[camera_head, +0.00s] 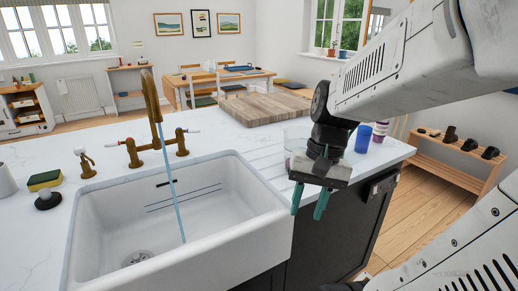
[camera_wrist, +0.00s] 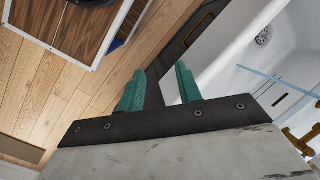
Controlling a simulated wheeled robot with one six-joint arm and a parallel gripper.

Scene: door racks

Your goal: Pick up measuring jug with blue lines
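A clear, see-through vessel (camera_head: 294,134) stands on the counter behind my gripper in the head view. It may be the measuring jug; most of it is hidden by my wrist and no blue lines can be made out on it. My gripper (camera_head: 308,208) hangs in front of the counter, just right of the sink, with its teal fingers pointing down. The fingers are apart with nothing between them. In the wrist view my gripper (camera_wrist: 159,84) is also open and empty, above the counter's dark front edge and the wooden floor.
A white sink (camera_head: 250,205) with a brass tap (camera_head: 152,95) lies to the left. A blue cup (camera_head: 363,139) and a purple-and-white bottle (camera_head: 380,131) stand right of my wrist. A wooden board (camera_head: 263,109) lies behind. A low shoe rack (camera_head: 455,160) stands right.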

